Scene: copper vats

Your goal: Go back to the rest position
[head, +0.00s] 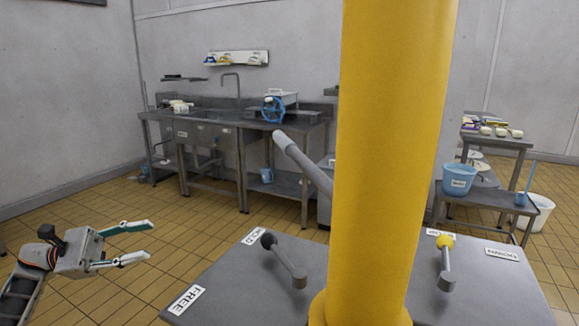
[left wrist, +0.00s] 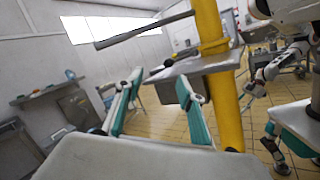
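My left gripper (head: 148,240) is at the lower left of the head view, left of the grey console and apart from it. Its two teal and pale fingers are spread with nothing between them. In the left wrist view the same open fingers (left wrist: 160,95) frame part of the yellow column and the floor. My right gripper does not show in the head view. Parts of my other arm and body show at the right of the left wrist view, too small and cluttered to tell the finger state.
A thick yellow column (head: 385,150) rises from a grey console (head: 235,285). A steel sink bench (head: 215,122) stands behind. Tiled floor (head: 130,195) is free at left.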

